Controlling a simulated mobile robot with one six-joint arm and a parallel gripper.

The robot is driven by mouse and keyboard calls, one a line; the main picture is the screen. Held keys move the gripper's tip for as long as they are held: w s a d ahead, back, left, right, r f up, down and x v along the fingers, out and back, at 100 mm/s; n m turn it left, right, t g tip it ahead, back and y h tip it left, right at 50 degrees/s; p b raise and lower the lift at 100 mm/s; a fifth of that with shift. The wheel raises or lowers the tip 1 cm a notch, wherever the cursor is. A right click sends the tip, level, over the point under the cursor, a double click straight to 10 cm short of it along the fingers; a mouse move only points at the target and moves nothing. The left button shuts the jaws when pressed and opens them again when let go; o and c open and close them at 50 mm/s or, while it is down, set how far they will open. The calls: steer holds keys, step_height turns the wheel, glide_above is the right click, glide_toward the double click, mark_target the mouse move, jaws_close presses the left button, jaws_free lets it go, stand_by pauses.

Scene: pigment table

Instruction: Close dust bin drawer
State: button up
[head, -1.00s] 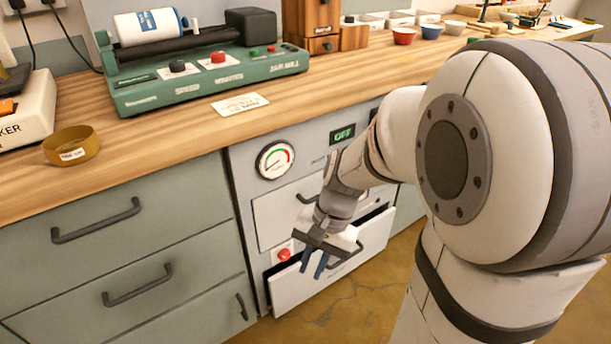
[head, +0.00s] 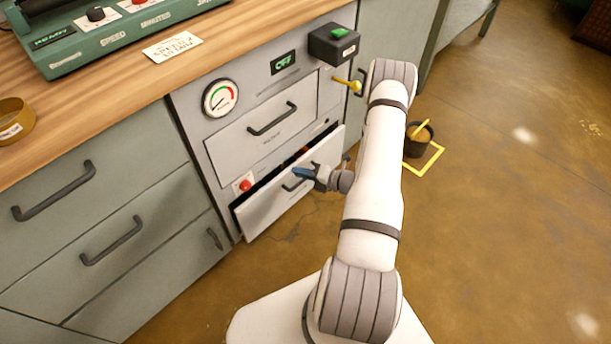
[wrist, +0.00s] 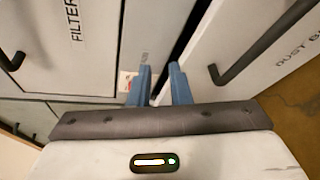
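The dust bin drawer (head: 262,208) is the lower drawer of the grey cabinet unit and stands partly pulled out, with a dark gap behind its front. Its dark handle (head: 292,184) is near my gripper (head: 305,173), which is at the upper part of the drawer front. In the wrist view, the labelled drawer front (wrist: 275,65) and handle (wrist: 262,45) lie right of my gripper (wrist: 160,72). The two blue fingers are apart and hold nothing that I can see. Whether they touch the drawer is unclear.
The filter drawer (head: 262,128) above is shut. A red button (head: 245,185) sits left of the gap. A dark box with a green switch (head: 335,42) juts out above. A bucket (head: 418,140) stands on the floor to the right, where the floor is mostly clear.

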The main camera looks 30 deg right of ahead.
steer(key=s+d+f+m+t+h, duration=0.25)
steer(key=d+f+m+h, duration=0.3)
steer(key=f+m, duration=0.3)
steer(key=shift+n+y, duration=0.35)
steer(key=b+x, duration=0.1)
steer(key=x, duration=0.6)
steer(key=shift+w+f, duration=0.15)
steer(key=shift+c, duration=0.6)
jaws_close()
